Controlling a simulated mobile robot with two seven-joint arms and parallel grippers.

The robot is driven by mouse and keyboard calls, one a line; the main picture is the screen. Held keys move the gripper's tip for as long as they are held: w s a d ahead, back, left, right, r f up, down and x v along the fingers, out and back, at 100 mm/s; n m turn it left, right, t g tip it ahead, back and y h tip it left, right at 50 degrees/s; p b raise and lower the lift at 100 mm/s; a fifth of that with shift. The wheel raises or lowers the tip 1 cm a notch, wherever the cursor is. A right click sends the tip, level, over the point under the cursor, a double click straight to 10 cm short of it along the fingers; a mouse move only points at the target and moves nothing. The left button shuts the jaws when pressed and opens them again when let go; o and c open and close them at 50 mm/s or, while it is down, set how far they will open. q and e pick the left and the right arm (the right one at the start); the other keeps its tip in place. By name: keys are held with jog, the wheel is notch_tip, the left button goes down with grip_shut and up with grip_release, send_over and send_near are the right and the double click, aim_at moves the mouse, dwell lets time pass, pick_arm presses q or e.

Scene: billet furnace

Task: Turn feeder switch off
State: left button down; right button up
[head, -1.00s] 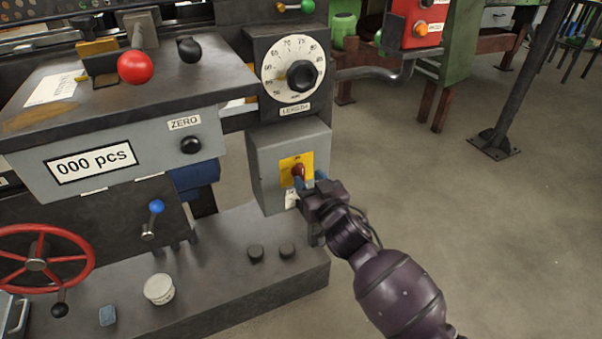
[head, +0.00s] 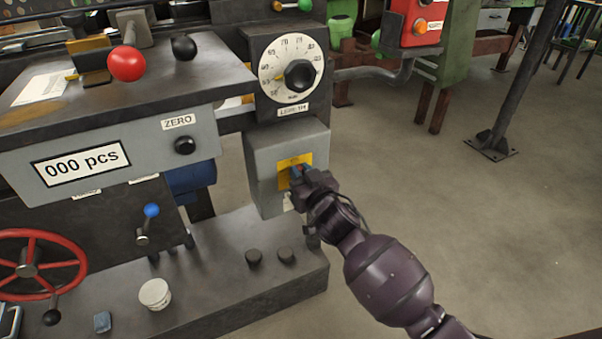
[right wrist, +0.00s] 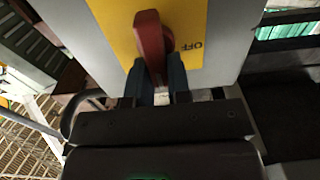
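The feeder switch has a red handle (right wrist: 152,45) on a yellow plate (head: 284,178). The plate is on the front of a grey box (head: 268,150) below the length dial. My right gripper (head: 298,172) is at the plate. In the right wrist view its two blue fingers (right wrist: 160,80) lie on either side of the red handle, with no clear gap, so it looks shut on it. The word OFF is on the plate right of the handle in that view. In the head view the gripper hides most of the handle. My left gripper is not in view.
The length dial (head: 291,68) is just above the box. A counter panel (head: 82,163) and a red handwheel (head: 28,268) are at left. Black knobs (head: 270,256) stand on the base below. The floor (head: 480,240) at right is clear up to a dark post.

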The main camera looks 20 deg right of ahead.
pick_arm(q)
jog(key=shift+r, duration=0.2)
pick_arm(e)
jog(key=shift+r+n, duration=0.1)
jog(key=shift+n, duration=0.2)
grip_shut()
jog(key=n+p, duration=0.2)
jog(key=n, duration=0.1)
jog(key=shift+a+n, duration=0.3)
jog(key=shift+a, duration=0.1)
jog(key=n, duration=0.3)
jog(key=f+n+p, duration=0.1)
jog(key=n, duration=0.2)
jog(key=a+n, duration=0.1)
jog(key=n, duration=0.3)
jog(key=shift+f+p, duration=0.3)
jog(key=shift+f, duration=0.05)
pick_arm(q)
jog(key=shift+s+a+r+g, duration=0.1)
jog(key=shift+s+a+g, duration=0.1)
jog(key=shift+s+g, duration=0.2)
pick_arm(e)
jog(key=shift+f+n, duration=0.15)
jog(key=shift+n, duration=0.75)
jog(key=shift+f+n, duration=0.15)
jog(key=shift+n, duration=0.75)
